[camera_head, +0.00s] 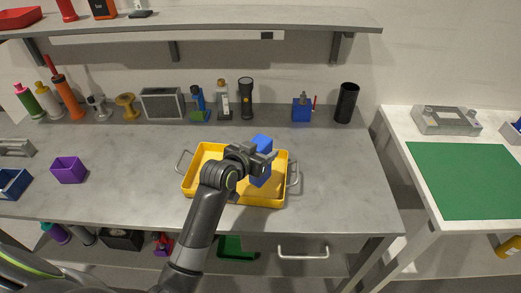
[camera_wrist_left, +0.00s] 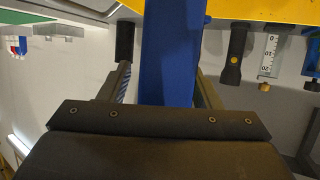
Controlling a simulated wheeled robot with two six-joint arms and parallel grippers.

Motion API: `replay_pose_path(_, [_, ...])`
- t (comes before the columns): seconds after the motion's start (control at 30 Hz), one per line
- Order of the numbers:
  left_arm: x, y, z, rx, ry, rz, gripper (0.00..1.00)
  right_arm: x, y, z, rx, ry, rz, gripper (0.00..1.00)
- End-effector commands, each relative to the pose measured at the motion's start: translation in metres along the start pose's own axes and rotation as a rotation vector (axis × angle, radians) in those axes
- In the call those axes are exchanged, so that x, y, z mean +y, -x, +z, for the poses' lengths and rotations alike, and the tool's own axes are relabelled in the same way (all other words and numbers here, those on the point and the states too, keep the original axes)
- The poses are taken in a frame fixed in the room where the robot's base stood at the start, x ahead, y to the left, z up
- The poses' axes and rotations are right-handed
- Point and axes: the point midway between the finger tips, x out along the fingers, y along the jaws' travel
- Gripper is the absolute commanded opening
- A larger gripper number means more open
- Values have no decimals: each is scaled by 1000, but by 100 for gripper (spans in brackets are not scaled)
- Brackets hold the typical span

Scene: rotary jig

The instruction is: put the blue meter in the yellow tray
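The blue meter (camera_head: 261,176) is upright between the fingers of my left gripper (camera_head: 267,156), over the right part of the yellow tray (camera_head: 212,150). The gripper crosses its middle, and the fingers look closed about it. In the left wrist view the meter (camera_wrist_left: 170,60) runs between the two fingers, with a narrow strip of background beside one of them. Whether its lower end touches the tray floor is unclear. The tray (camera_wrist_left: 270,9) shows at the top of that view. My right gripper is not in view.
Behind the tray stand a flashlight (camera_head: 246,98), a bottle (camera_head: 223,100), a grey box (camera_head: 163,103) and a black cup (camera_head: 347,103). A purple bin (camera_head: 69,170) is to the left. A shelf (camera_head: 200,24) overhangs the back. The tabletop right of the tray is clear.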

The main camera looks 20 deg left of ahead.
Motion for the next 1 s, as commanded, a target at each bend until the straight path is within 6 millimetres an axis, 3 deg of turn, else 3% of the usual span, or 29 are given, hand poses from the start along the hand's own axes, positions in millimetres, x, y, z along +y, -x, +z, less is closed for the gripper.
replay_pose_path(0.47, [0,6,-3,1,0,0,67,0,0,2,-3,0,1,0])
replay_pose_path(1.0, [0,90,-2,2,-1,0,67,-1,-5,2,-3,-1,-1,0])
